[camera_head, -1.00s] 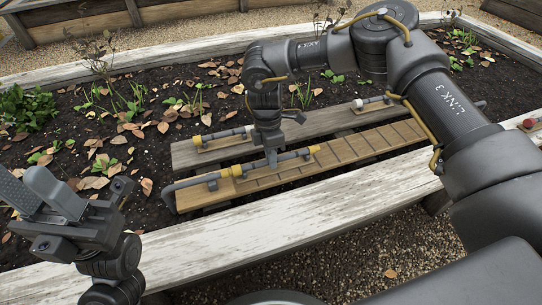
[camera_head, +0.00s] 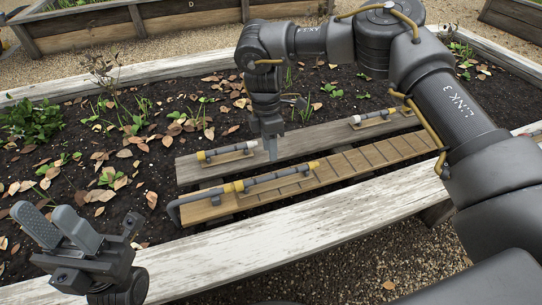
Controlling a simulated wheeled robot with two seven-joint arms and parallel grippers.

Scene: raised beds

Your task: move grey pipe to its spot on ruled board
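A long grey pipe (camera_head: 270,179) with yellow collars and a bent left end lies along the left part of the ruled board (camera_head: 385,150), seemingly on small dark supports. The board is light wood with dark cross lines, bare on its right part. My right gripper (camera_head: 272,150) points down just behind the pipe's middle in the picture, apart from it, over the rear plank. Only one finger edge shows, so its opening is unclear. My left gripper (camera_head: 50,210) is at lower left, fingers apart and empty, well away from the pipe.
A grey plank (camera_head: 330,126) behind the board carries two shorter grey pipes, one at left (camera_head: 228,150) and one at right (camera_head: 372,117), on small wooden blocks. The white-painted bed edge (camera_head: 250,245) runs in front. Soil with leaves and plants lies behind.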

